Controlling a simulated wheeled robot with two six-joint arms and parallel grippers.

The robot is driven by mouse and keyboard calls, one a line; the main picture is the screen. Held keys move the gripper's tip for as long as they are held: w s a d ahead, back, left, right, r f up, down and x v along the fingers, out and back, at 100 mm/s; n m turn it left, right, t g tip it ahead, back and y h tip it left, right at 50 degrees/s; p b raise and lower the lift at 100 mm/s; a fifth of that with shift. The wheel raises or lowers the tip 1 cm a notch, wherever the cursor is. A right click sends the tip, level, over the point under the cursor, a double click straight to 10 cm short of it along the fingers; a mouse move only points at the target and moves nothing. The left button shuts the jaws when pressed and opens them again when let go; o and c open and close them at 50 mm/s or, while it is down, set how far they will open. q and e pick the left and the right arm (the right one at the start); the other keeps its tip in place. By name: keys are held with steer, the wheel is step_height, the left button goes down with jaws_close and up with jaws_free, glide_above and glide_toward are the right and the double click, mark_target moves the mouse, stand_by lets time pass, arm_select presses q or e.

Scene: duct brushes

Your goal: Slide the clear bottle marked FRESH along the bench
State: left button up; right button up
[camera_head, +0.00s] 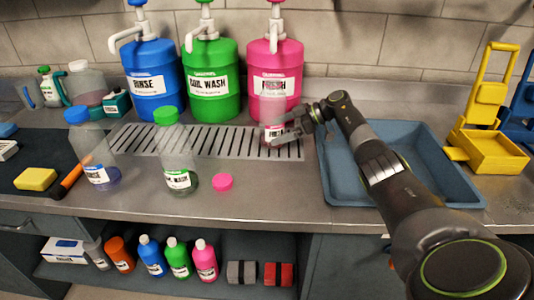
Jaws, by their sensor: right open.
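The clear bottle marked FRESH (274,133) stands in front of the pink FRESH pump jug (268,80), at the right part of the drain grate (200,144). Its white label shows low down; its upper part is hard to make out against the pink jug. My right gripper (282,132) is open at the bottle's right side, with its fingers reaching left beside it. Whether they touch it I cannot tell. A loose pink cap (223,183) lies on the bench in front of the grate. My left gripper is not in view.
A clear bottle with a green cap (178,160) and one with a blue cap (92,150) stand to the left. A blue-grey tray (345,170) lies right of the grate, under my right arm. Blue (150,75) and green (211,80) pump jugs stand behind. The bench's front edge is near.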

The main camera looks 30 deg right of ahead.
steer(key=b+v, duration=0.1)
steer(key=v, duration=1.4)
steer(key=shift+s+d, duration=0.15)
steer(key=shift+s, duration=0.05)
steer(key=shift+r, duration=0.1)
